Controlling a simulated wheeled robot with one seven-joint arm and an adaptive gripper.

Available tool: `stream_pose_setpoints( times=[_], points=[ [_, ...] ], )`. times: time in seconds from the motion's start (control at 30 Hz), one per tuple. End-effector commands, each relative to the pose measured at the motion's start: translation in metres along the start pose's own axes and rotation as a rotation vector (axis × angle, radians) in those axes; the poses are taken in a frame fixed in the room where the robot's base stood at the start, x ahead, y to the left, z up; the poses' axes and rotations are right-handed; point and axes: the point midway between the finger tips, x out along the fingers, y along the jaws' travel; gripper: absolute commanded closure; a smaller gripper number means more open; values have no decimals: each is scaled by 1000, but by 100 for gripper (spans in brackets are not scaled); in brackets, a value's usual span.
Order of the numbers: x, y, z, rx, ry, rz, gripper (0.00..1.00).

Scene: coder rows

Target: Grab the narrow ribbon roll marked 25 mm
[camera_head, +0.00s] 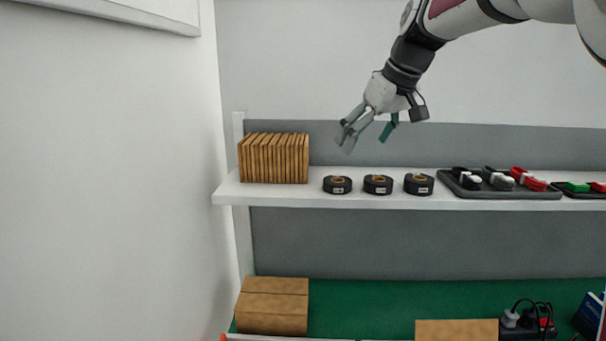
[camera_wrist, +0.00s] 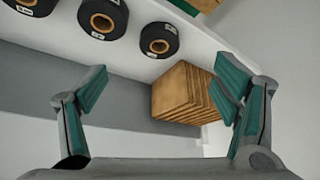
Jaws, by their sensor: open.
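Three black ribbon rolls with brown cores and small white labels stand in a row on the white shelf. In the head view they are the left roll (camera_head: 337,186), the middle roll (camera_head: 378,186) and the right roll (camera_head: 419,186). The left one looks the lowest; the labels are too small to read. The wrist view shows the left roll (camera_wrist: 158,42), the middle roll (camera_wrist: 103,20) and part of the right roll (camera_wrist: 36,6). My gripper (camera_head: 367,136) is open and empty, above the shelf and apart from the rolls. Its fingers (camera_wrist: 162,84) also show in the wrist view.
A row of upright brown boards (camera_head: 274,158) stands left of the rolls. A dark tray (camera_head: 500,190) with connectors lies to the right. The shelf (camera_head: 270,194) has a grey back panel (camera_head: 480,146). Cardboard boxes (camera_head: 272,305) sit below. Space above the rolls is clear.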

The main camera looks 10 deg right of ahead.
Motion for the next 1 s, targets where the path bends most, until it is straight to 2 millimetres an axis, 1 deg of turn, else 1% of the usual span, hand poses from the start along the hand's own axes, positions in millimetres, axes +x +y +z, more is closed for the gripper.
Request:
stream_pose_setpoints(
  times=[0.07,0.17,0.5,0.6,0.77,0.83,1.0],
  points=[
    [1,4,-6,-7,6,0,18],
    [9,6,-8,-12,7,-2,18],
    [69,5,-8,-12,6,-2,18],
    [80,5,-8,-12,6,-2,18],
    [89,4,-9,-12,7,-1,18],
    [95,4,-9,-11,6,-2,18],
    [119,0,-11,-12,5,-3,18]
  ],
)
